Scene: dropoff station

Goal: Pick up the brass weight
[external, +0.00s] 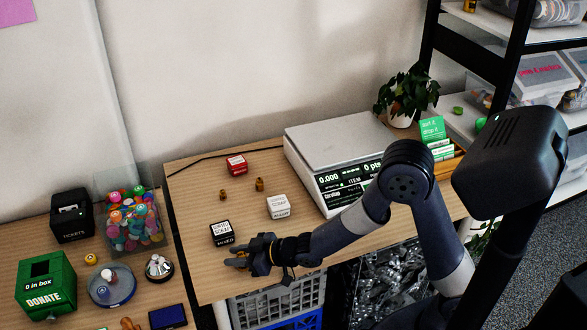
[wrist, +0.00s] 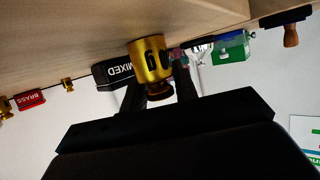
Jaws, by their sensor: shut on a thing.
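In the wrist view, which looks upside down, a gold-coloured brass weight (wrist: 150,58) marked with a digit sits between the two dark fingers of my gripper (wrist: 160,82). The fingers are shut on its narrower knob end. In the external view my gripper (external: 241,257) is at the front left edge of the wooden table (external: 200,268), with a bit of the brass weight showing at the fingers. Whether the weight touches the tabletop I cannot tell. Two smaller brass weights (external: 223,195) (external: 259,184) stand farther back on the table.
A black box (external: 222,233) labelled MIXED is just behind my gripper. A white box (external: 278,207) and a red box (external: 236,165) labelled BRASS stand behind. A scale (external: 340,160) fills the right. The left table holds a green donation box (external: 46,284) and a jar (external: 131,220).

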